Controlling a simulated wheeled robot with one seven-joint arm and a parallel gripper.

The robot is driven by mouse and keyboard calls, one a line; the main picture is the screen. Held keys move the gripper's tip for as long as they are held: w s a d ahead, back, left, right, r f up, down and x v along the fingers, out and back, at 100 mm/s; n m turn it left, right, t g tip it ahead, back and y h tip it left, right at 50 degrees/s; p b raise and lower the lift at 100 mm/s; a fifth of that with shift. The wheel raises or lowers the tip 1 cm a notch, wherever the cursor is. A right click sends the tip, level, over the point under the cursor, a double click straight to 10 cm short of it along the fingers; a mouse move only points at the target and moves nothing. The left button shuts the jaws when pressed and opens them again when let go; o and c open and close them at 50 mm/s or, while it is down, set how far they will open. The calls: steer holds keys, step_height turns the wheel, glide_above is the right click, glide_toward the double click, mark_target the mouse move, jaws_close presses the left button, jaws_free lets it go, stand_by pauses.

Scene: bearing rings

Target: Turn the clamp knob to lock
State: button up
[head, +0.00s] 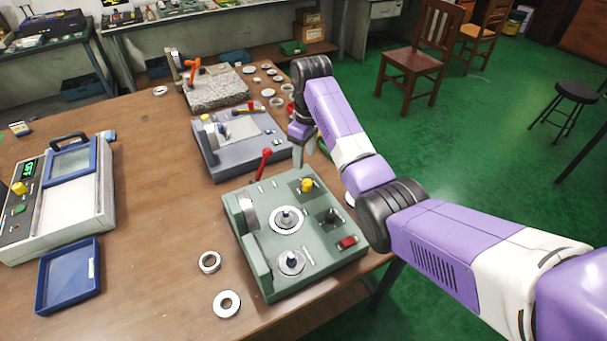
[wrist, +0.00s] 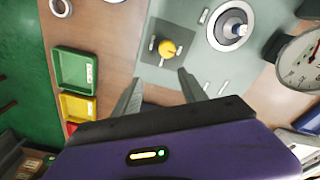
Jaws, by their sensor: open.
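The green fixture (head: 255,268) stands on the near part of the table. A yellow knob (head: 307,185), seemingly the clamp knob, sits on a dark square plate at the fixture's far right corner. It also shows in the wrist view (wrist: 167,48), beyond and between my fingertips, with a pale mark beside it. My gripper (wrist: 160,84) is open and empty, its two fingers apart and not touching the knob. In the head view my gripper (head: 305,147) hangs just behind the fixture, partly hidden by my arm.
A red-balled lever (head: 265,157) rises at the fixture's back edge. A dial gauge (wrist: 302,62) is at right in the wrist view; green (wrist: 75,70) and yellow (wrist: 76,107) bins are at left. Loose rings (head: 227,304) lie on the table left of the fixture.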

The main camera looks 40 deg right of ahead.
mark_target(307, 182)
steer(key=shift+s+a+g, duration=0.2)
steer(key=shift+s+g, duration=0.05)
steer(key=shift+s, duration=0.35)
steer(key=shift+s+a+g, duration=0.2)
steer(key=shift+s+g, duration=0.05)
steer(key=shift+s, duration=0.3)
steer(key=shift+n, duration=0.3)
steer(key=shift+a+f+p, duration=0.2)
steer(key=shift+f+p, duration=0.25)
steer(key=shift+f, duration=3.45)
jaws_close()
